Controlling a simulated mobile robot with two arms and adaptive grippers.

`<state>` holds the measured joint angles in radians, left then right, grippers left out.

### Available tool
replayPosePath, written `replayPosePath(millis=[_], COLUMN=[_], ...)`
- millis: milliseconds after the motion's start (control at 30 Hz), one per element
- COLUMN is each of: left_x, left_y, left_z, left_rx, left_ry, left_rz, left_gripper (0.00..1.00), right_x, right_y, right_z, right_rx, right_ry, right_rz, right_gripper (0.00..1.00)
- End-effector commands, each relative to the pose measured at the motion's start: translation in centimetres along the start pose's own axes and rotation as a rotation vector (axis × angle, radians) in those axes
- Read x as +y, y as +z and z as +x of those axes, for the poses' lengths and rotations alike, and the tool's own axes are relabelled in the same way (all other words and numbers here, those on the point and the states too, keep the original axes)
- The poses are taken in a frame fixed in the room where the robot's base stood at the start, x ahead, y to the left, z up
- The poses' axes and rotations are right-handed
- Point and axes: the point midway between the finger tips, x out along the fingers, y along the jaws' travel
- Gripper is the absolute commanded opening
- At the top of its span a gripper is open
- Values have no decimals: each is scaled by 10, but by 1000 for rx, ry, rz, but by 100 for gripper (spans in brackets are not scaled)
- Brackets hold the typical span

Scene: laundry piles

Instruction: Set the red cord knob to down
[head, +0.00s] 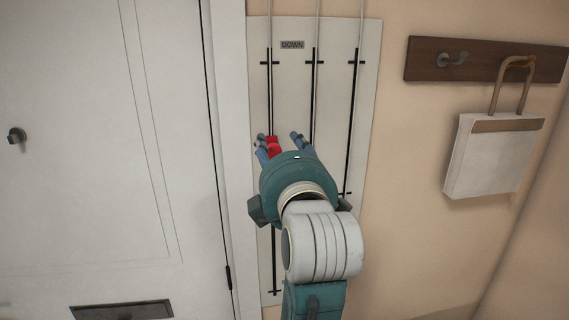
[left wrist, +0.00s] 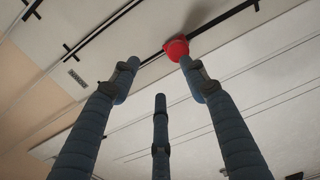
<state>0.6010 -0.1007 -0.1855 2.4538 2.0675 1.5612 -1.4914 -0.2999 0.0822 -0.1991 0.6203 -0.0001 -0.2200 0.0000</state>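The red cord knob (head: 273,146) sits on the leftmost of three black slots in a pale wall panel (head: 335,90). In the left wrist view, the red knob (left wrist: 177,48) appears beside the tip of the right-hand finger. The left gripper (left wrist: 160,78) is open there, and I cannot tell whether that finger touches the knob. My right gripper is not in view.
A white door (head: 100,150) with a dark handle stands left of the panel. To the right, a wooden hook rail (head: 480,60) carries a white bag (head: 490,155). My left arm hides the lower middle of the panel. The wall between panel and bag is clear.

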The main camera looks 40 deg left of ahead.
Motion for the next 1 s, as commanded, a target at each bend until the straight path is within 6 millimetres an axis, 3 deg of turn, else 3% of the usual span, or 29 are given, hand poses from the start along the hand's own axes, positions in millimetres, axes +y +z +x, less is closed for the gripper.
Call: replayPosePath(millis=[433,700,1000], left_x=[-3,-6,-4], left_y=[0,0,0], left_z=[-31,-49,-56], left_rx=[0,0,2], left_ry=[-7,-7,-8], left_rz=[2,0,3], left_gripper=[45,45,45], right_x=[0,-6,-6], right_y=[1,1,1], right_z=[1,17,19], right_rx=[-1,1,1], right_ry=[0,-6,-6], right_rz=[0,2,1], right_gripper=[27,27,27])
